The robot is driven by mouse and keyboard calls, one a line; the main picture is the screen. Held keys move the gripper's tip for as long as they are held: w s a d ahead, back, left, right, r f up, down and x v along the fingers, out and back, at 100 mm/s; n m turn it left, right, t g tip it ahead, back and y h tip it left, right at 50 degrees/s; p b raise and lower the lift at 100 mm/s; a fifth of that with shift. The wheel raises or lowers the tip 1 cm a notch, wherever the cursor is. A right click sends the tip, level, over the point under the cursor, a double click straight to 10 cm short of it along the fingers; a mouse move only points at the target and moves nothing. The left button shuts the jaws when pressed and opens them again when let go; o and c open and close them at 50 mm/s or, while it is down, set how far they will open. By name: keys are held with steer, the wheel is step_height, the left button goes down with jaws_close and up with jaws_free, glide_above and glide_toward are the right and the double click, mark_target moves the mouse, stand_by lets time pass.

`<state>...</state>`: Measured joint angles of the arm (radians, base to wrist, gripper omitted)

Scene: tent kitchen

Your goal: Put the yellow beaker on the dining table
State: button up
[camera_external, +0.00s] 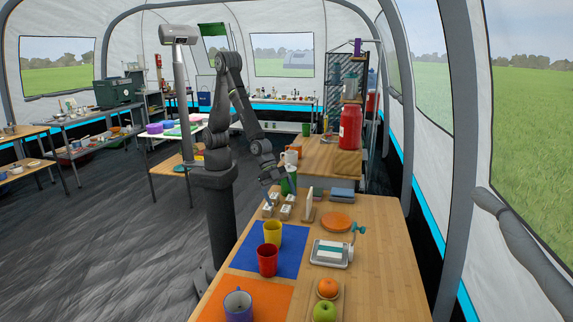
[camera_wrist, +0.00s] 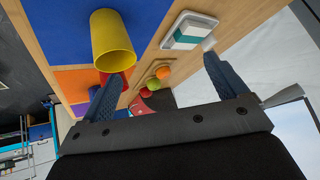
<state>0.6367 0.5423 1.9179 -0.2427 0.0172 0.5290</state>
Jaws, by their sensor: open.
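The yellow beaker (camera_external: 272,234) stands upright on a blue mat (camera_external: 289,257) on the near wooden table (camera_external: 375,240). A red beaker (camera_external: 267,260) stands just in front of it. In the wrist view the yellow beaker (camera_wrist: 113,45) is large at the upper left, beyond my left finger. My gripper (camera_external: 277,182) is above the far end of this table, behind and above the yellow beaker and apart from it. Its fingers (camera_wrist: 162,72) are spread with nothing between them. No label shows which table is the dining table.
A purple mug (camera_external: 238,305) stands on an orange mat (camera_external: 250,289). Small white-topped blocks and an upright board (camera_external: 308,204) stand near my gripper.

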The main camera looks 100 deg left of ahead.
steer(key=w+a+f+m+t+h, duration=0.2)
steer(key=w+a+h, duration=0.1)
steer(key=w+a, duration=0.2)
steer(key=s+a+f+m+g+h, duration=0.1)
steer(key=s+f+m+g+h, duration=0.1)
steer(key=s+g+h, duration=0.55)
steer(key=t+y, duration=0.2)
glide_toward(272, 236)
steer(key=f, duration=0.1)
steer(key=x, duration=0.6)
steer(key=shift+d+r, duration=0.15)
steer(key=shift+r, duration=0.1)
steer(key=c, duration=1.1)
